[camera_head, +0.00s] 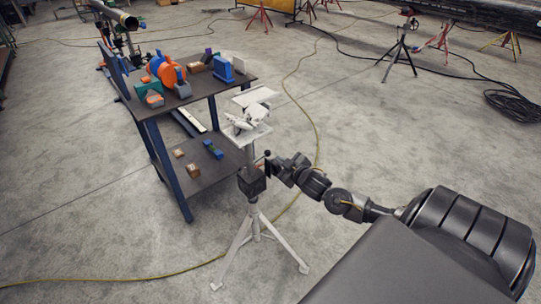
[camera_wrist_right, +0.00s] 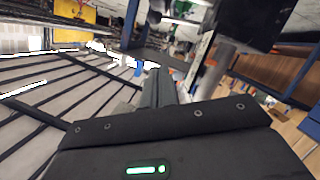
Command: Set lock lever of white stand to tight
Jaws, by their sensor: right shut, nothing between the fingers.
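The white stand (camera_head: 246,230) is a tripod on the concrete floor beside the cart. A dark block (camera_head: 251,184) sits on its post, and a thin lever with a dark round knob (camera_head: 267,153) rises at the block's right side. A white top plate with pale parts (camera_head: 249,133) shows above. My right gripper (camera_head: 270,169) is at the right side of the block, close to the lever; I cannot tell whether it touches. In the right wrist view its fingers (camera_wrist_right: 159,86) are shut and empty, with the dark block (camera_wrist_right: 238,22) and pale post (camera_wrist_right: 222,68) beyond. My left gripper is out of view.
A two-shelf cart (camera_head: 187,219) with blue legs stands just left of the stand, carrying orange, blue and green parts (camera_head: 166,75). A yellow cable (camera_head: 311,120) runs over the floor behind the stand. Open floor lies to the right and in front.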

